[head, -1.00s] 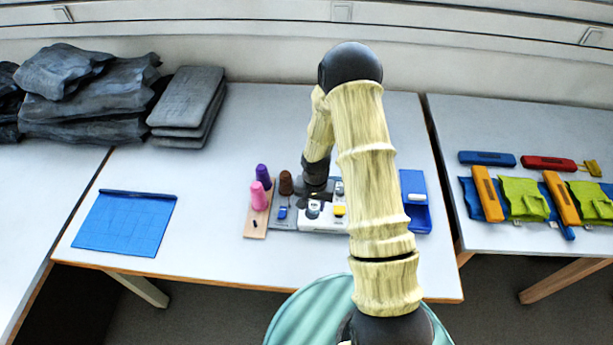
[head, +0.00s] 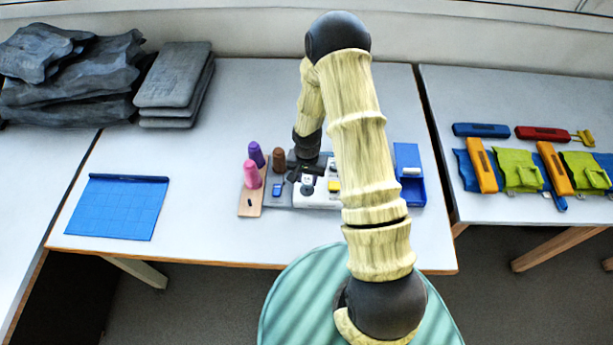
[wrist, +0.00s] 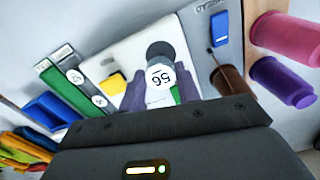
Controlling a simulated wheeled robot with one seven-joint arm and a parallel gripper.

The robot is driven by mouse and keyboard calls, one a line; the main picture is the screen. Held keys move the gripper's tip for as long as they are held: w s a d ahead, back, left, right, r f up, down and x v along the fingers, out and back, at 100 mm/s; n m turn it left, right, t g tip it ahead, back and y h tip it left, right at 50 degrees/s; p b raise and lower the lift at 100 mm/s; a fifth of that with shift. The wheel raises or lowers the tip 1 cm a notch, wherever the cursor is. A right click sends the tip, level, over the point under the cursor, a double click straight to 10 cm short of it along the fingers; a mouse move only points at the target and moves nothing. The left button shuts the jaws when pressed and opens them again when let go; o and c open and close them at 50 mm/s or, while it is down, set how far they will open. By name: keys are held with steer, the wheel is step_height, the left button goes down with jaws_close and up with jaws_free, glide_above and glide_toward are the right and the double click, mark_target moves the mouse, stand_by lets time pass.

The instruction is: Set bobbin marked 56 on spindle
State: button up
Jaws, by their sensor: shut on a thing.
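The bobbin marked 56 (wrist: 160,77) has a pale round face with a dark number, upside down in the wrist view. My gripper (wrist: 162,84) is shut on it, with one finger on each side. A dark grey round piece (wrist: 160,48) on the white unit (wrist: 125,48) shows just beyond the bobbin. I cannot tell whether the bobbin touches the unit, and I cannot make out the spindle. In the head view my gripper (head: 305,166) is over the back of the white unit (head: 315,199).
Brown (head: 278,159), purple (head: 256,154) and pink (head: 251,174) spools stand left of the unit. A blue tray (head: 408,176) is at its right. Green strips (wrist: 66,86) with round labels and a yellow block (wrist: 113,85) are close by. A blue mat (head: 118,208) lies left.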

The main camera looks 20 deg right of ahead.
steer(key=shift+w+f+b, duration=0.1)
steer(key=shift+f+b, duration=0.5)
steer(key=shift+f, duration=0.55)
steer(key=shift+f+b, duration=0.5)
steer(key=shift+b, duration=0.05)
stand_by(0.7)
steer(key=shift+a+f, duration=0.15)
steer(key=shift+d, duration=0.2)
steer(key=shift+a+f+b, duration=0.15)
steer(key=shift+f+b, duration=0.2)
steer(key=shift+b, duration=0.1)
stand_by(0.4)
stand_by(0.5)
stand_by(0.3)
